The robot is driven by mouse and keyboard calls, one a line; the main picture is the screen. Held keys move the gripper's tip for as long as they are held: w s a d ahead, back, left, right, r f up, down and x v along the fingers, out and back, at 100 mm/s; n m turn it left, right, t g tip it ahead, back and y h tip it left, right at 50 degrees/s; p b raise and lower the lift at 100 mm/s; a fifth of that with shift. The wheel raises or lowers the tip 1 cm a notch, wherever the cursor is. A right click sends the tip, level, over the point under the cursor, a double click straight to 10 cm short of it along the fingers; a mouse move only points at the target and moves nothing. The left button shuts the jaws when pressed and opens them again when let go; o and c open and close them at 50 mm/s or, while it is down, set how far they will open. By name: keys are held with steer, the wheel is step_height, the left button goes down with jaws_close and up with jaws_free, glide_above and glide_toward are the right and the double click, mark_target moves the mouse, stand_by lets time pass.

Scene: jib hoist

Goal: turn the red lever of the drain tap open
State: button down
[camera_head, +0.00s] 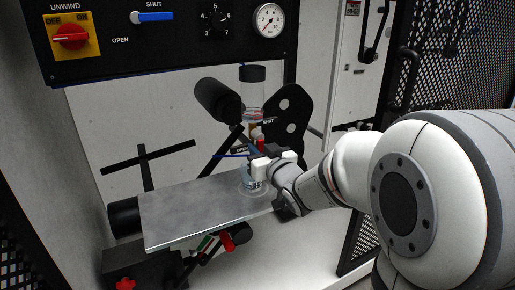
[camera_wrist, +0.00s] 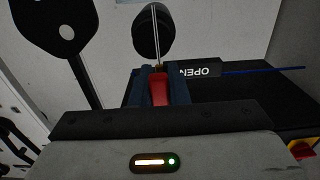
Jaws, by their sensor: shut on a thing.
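The red lever (camera_head: 260,138) of the drain tap stands below the clear bowl with a dark cap (camera_head: 252,75), above the grey metal plate. My gripper (camera_head: 257,150) reaches it from the right. In the wrist view, my gripper's two dark fingers (camera_wrist: 158,90) are shut on the red lever (camera_wrist: 158,88), one on each side. An OPEN label (camera_wrist: 200,71) is right of the lever in that view. In the head view, a SHUT label (camera_head: 268,121) is just above it and an OPEN label (camera_head: 242,150) is to its left. The tap body is mostly hidden.
The grey metal plate (camera_head: 190,210) lies below and left of my gripper. A black cylinder (camera_head: 218,100) and a black plate with holes (camera_head: 290,115) stand close behind. A control panel (camera_head: 190,30) is above; mesh doors stand at the right.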

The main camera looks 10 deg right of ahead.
steer(key=shift+s+f, duration=0.1)
steer(key=shift+f, duration=0.25)
steer(key=c, duration=1.8)
jaws_free()
steer(key=o, duration=0.4)
steer(key=shift+r, duration=0.2)
steer(key=p+v, duration=0.2)
steer(key=v, duration=0.5)
steer(key=shift+s, duration=0.3)
steer(key=shift+d+r, duration=0.1)
steer(key=shift+r, duration=0.05)
